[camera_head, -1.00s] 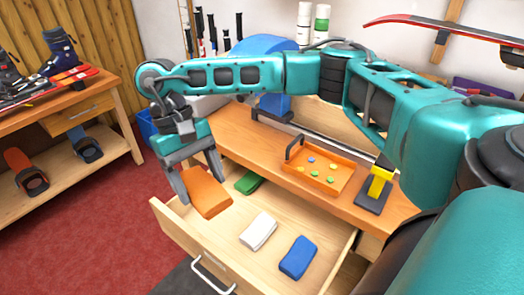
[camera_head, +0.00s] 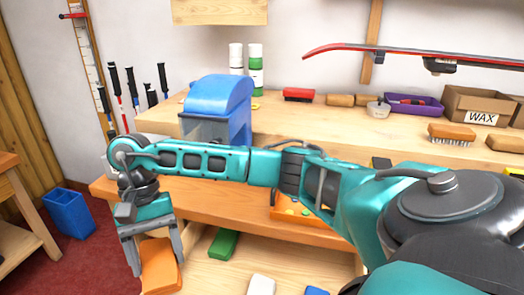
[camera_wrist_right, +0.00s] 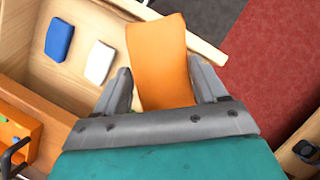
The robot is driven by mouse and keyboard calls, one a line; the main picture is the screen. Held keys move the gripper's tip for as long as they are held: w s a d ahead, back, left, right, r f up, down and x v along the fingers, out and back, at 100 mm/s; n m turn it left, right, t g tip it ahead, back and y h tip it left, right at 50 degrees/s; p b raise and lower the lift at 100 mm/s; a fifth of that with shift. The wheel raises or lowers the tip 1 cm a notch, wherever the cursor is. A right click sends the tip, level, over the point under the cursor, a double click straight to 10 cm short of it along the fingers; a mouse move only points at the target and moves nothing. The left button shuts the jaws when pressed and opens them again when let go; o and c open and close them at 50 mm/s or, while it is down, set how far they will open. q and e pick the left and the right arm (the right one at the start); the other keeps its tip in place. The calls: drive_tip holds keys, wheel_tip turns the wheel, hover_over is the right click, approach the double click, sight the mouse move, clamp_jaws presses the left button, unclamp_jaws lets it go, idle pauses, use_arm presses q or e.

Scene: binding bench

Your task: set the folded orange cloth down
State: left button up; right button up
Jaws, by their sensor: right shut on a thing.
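The folded orange cloth (camera_head: 161,268) is held by my right gripper (camera_head: 152,250) over the left part of the open drawer (camera_head: 214,274). In the right wrist view the cloth (camera_wrist_right: 158,50) sits between the two fingers of the right gripper (camera_wrist_right: 163,88), near the drawer's edge. I cannot tell whether its underside touches the drawer. A folded green cloth (camera_head: 223,244), a white cloth (camera_head: 262,285) and a blue cloth (camera_head: 317,291) lie in the drawer. The white (camera_wrist_right: 99,62) and blue (camera_wrist_right: 60,40) ones also show in the wrist view. My left gripper is out of view.
The wooden bench (camera_head: 270,224) stands behind the drawer, with an orange tray (camera_head: 287,208) partly hidden by my arm. A blue machine (camera_head: 217,105) stands farther back. A blue bin (camera_head: 69,213) is on the red floor at left. Bare drawer floor shows between the cloths.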

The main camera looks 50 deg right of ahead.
drive_tip(key=d+f+m+t+y+b, duration=0.2)
drive_tip(key=d+f+m+b, duration=0.45)
drive_tip(key=f, duration=0.35)
drive_tip(key=m, duration=0.1)
hover_over(200, 291)
drive_tip(key=s+a, duration=0.1)
drive_tip(key=s, duration=0.1)
wheel_tip(200, 291, down, 6)
drive_tip(key=shift+a+r, duration=0.1)
drive_tip(key=shift+r, duration=0.15)
wheel_tip(200, 291, down, 4)
drive_tip(key=shift+f+b, duration=0.25)
drive_tip(key=shift+b, duration=0.55)
drive_tip(key=shift+f, duration=0.35)
